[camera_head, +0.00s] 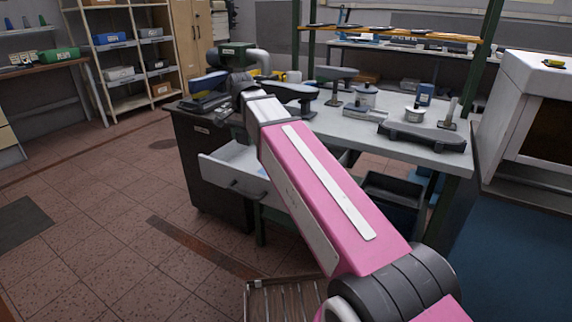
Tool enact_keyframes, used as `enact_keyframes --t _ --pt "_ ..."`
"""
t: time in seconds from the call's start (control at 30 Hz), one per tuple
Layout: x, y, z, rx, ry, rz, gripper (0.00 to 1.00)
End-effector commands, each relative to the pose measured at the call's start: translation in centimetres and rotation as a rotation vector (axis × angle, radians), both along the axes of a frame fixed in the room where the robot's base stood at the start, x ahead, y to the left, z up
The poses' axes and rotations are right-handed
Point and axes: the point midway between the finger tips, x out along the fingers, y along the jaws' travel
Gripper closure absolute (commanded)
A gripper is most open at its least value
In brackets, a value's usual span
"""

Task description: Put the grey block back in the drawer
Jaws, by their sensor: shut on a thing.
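My pink arm reaches from the lower right to the workbench's left end. My gripper (234,122) is small and dark at its far end, partly hidden by my wrist, close above the open drawer. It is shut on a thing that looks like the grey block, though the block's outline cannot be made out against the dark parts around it. The pale drawer (217,173) is pulled out of the dark cabinet below the bench top. Its dark handle shows on its front. My arm covers the drawer's right part, and much of its inside is hidden.
A dark bin (392,192) is below the bench. A wooden slatted crate (283,300) stands on the floor in front. The tiled floor at left is open.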

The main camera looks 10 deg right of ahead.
Motion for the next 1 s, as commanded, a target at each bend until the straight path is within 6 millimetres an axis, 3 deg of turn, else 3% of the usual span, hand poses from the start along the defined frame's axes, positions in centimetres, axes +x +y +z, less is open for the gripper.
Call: enact_keyframes --t 0.1,0.27,0.8,1.0 --pt "-1.0 2.1 -1.0 0.000 0.001 -0.030 0.64" --pt "-1.2 3.1 -1.6 0.001 0.000 -0.053 0.64" --pt "7.7 -0.7 -7.3 0.001 0.001 -0.057 0.64" --pt "9.1 -1.4 -8.4 0.001 0.001 -0.054 0.64"
